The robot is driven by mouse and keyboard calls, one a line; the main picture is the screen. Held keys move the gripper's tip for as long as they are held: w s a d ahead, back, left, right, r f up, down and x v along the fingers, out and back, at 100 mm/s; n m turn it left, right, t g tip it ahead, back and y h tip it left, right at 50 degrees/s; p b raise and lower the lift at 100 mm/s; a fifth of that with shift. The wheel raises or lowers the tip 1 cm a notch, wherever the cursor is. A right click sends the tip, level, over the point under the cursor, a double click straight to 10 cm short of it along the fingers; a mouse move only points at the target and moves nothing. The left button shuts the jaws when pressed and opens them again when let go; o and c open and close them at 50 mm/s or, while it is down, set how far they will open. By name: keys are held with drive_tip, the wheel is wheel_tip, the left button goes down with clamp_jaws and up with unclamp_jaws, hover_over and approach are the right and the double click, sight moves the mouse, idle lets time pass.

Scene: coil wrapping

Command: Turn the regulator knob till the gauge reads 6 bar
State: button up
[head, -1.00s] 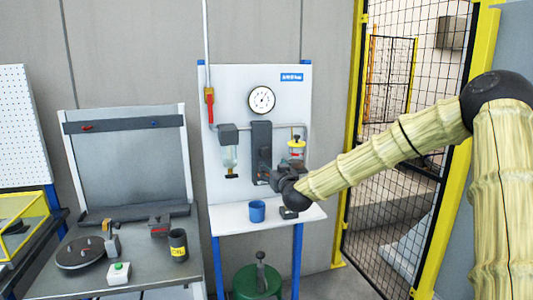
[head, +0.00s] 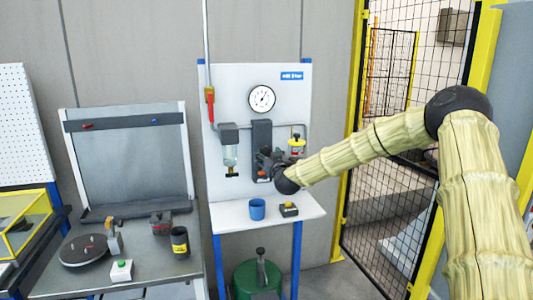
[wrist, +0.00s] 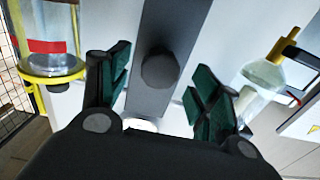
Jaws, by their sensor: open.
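The pressure gauge (head: 262,98) is a round white dial high on the white panel; its needle slants up and right, but its figures are too small to read. Below it is the dark grey regulator body (head: 262,133). The dark round regulator knob (wrist: 160,69) shows in the wrist view in front of the regulator body (wrist: 176,22). My gripper (wrist: 161,72) is open, its green-padded fingers on either side of the knob with visible gaps. In the head view my gripper (head: 267,166) covers the regulator's lower part and hides the knob.
A filter bowl (head: 230,155) hangs left of the regulator and a yellow-topped lubricator (head: 296,146) right of it. A red-handled valve (head: 210,97) is at upper left. A blue cup (head: 257,210) and a yellow-button box (head: 289,209) stand on the shelf (head: 230,217) below.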

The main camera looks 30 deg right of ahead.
drive_tip(key=shift+x, duration=1.05)
drive_tip(key=shift+c, duration=0.4)
drive_tip(key=c, duration=0.9)
